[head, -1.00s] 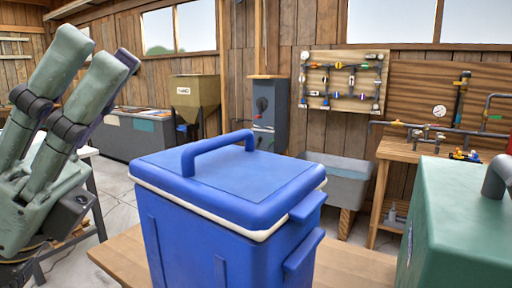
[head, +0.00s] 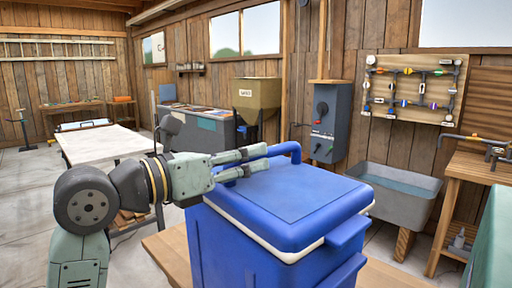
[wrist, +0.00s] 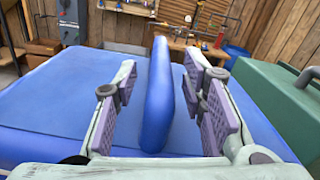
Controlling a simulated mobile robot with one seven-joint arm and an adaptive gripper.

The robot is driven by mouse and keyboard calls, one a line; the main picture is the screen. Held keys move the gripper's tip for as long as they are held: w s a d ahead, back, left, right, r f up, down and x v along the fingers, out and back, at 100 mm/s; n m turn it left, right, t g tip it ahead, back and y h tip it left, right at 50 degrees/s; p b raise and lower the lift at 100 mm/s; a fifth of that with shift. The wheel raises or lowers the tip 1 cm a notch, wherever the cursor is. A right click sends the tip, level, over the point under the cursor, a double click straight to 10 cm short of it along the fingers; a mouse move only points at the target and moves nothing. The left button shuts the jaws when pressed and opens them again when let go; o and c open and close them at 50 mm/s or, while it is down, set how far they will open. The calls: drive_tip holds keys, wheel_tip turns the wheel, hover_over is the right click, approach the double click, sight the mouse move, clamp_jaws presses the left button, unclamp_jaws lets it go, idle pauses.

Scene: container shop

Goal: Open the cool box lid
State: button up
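The blue cool box (head: 225,245) stands on a wooden surface in the middle of the head view. Its blue lid (head: 300,205) is shut, with a pale rim under it. A raised blue handle (head: 290,149) runs along the lid's left side; it also shows in the wrist view (wrist: 157,105). My gripper (head: 258,160) reaches in from the left at the handle. In the wrist view its purple-padded fingers stand open on both sides of the handle, with visible gaps between pads and handle.
A green case (wrist: 265,110) stands close on the right of the box. A grey sink (head: 402,190) and a wooden bench (head: 470,172) are behind to the right.

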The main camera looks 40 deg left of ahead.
drive_tip(key=shift+x, duration=1.4)
drive_tip(key=shift+c, duration=0.4)
clamp_jaws()
